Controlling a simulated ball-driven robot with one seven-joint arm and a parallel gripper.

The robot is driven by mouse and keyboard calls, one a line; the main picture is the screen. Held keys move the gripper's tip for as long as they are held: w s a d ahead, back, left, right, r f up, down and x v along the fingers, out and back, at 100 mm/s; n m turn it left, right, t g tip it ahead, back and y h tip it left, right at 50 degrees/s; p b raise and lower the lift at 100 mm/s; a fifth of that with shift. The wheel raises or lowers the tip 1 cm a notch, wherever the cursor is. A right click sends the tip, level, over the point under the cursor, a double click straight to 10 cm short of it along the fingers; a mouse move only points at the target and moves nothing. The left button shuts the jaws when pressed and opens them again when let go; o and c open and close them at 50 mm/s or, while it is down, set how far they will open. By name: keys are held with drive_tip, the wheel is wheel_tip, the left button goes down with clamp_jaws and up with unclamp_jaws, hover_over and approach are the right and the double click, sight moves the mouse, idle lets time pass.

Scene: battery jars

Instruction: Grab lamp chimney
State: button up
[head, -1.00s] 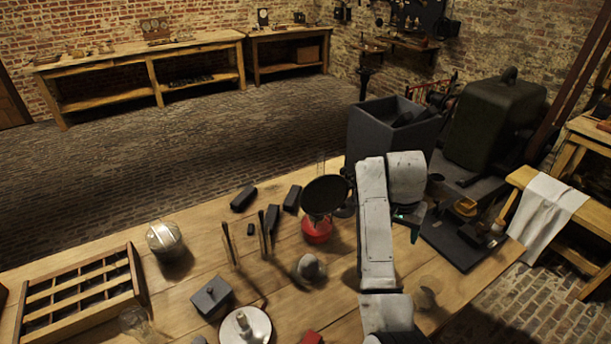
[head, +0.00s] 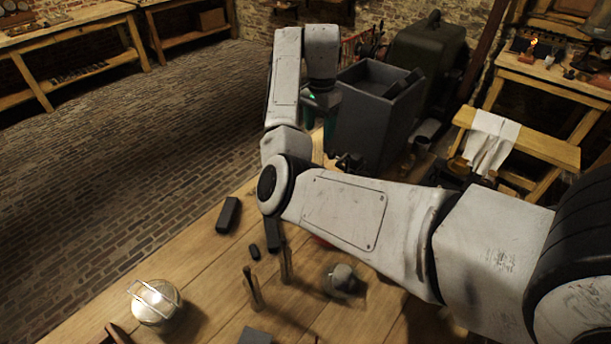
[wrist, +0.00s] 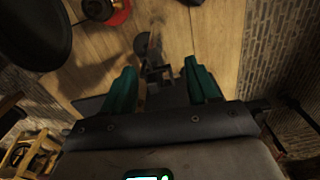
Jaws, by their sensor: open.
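My gripper (head: 321,120) hangs at the far end of my arm in the head view, just left of a grey open bin. Its two green fingers stand apart in the wrist view (wrist: 160,74), with nothing clasped between them. A small dark fitting (wrist: 157,73) shows in the gap between the fingertips, below them. A grey rounded piece (wrist: 142,43) lies just beyond it on the wooden table. I cannot clearly make out a glass lamp chimney in either current view; my arm covers part of the table in the head view.
The grey bin (head: 372,125) stands close right of my gripper, with a dark green hooded case (head: 432,65) behind. A dark round pan (wrist: 33,30) and a red base (wrist: 117,12) show in the wrist view. A metal lantern (head: 155,302) and upright posts stand on the table (head: 205,285).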

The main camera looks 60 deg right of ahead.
sight(319, 142)
wheel_tip(319, 142, down, 5)
drive_tip(key=shift+f+b, duration=0.1)
drive_tip(key=shift+b, duration=0.8)
drive_tip(key=shift+s+a+f+p, duration=0.15)
drive_tip(key=shift+f+p, duration=0.4)
drive_tip(key=shift+f, duration=2)
drive_tip(key=shift+c, duration=0.2)
clamp_jaws()
